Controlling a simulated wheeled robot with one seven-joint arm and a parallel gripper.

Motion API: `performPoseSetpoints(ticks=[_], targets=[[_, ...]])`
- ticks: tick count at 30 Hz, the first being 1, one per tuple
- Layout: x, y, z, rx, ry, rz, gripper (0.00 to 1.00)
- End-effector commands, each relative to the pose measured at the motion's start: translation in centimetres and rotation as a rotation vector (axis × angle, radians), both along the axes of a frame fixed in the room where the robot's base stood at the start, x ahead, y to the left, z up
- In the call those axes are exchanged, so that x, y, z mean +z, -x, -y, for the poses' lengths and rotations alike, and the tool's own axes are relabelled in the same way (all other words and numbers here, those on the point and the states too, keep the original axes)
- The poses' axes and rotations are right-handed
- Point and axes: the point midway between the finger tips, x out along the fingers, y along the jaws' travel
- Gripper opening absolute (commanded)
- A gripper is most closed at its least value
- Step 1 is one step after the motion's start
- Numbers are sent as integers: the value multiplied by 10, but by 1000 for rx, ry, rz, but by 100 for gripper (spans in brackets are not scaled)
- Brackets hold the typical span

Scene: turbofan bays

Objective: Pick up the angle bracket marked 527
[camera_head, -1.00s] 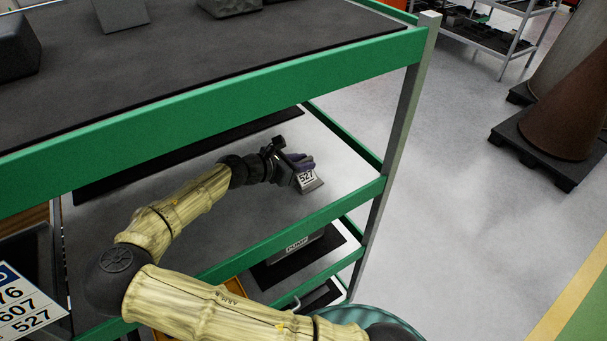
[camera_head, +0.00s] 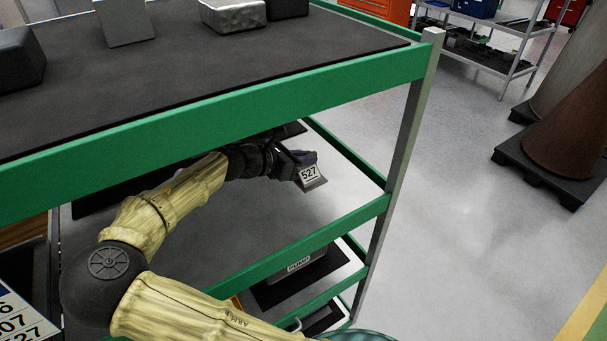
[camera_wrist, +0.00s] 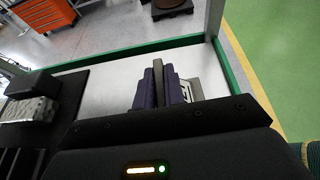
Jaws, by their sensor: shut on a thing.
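The angle bracket marked 527 (camera_head: 312,181) is a small grey metal piece with a white label. In the head view it is at the right end of the green cart's middle shelf, under the top shelf. My gripper (camera_head: 300,158) is shut on it, with purple fingers closed on its upper part. The fingers hide the rest of the bracket.
The green cart's top shelf edge (camera_head: 230,112) runs above my arm, and its front rail (camera_head: 300,237) and corner post (camera_head: 404,150) are close. A block labelled PUMP (camera_head: 300,268) sits on the shelf below. Dark cones on pallets (camera_head: 540,160) stand at the right.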

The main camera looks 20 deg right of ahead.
Motion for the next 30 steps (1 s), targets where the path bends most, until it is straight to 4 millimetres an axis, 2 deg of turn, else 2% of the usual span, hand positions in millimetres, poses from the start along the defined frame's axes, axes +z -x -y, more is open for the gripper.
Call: performPoseSetpoints(ticks=[3, 8, 30], targets=[[17, 0, -1, 2, -2, 3, 0], [28, 0, 0, 0, 0, 1, 0], [29, 0, -2, 4, 1, 0, 0]])
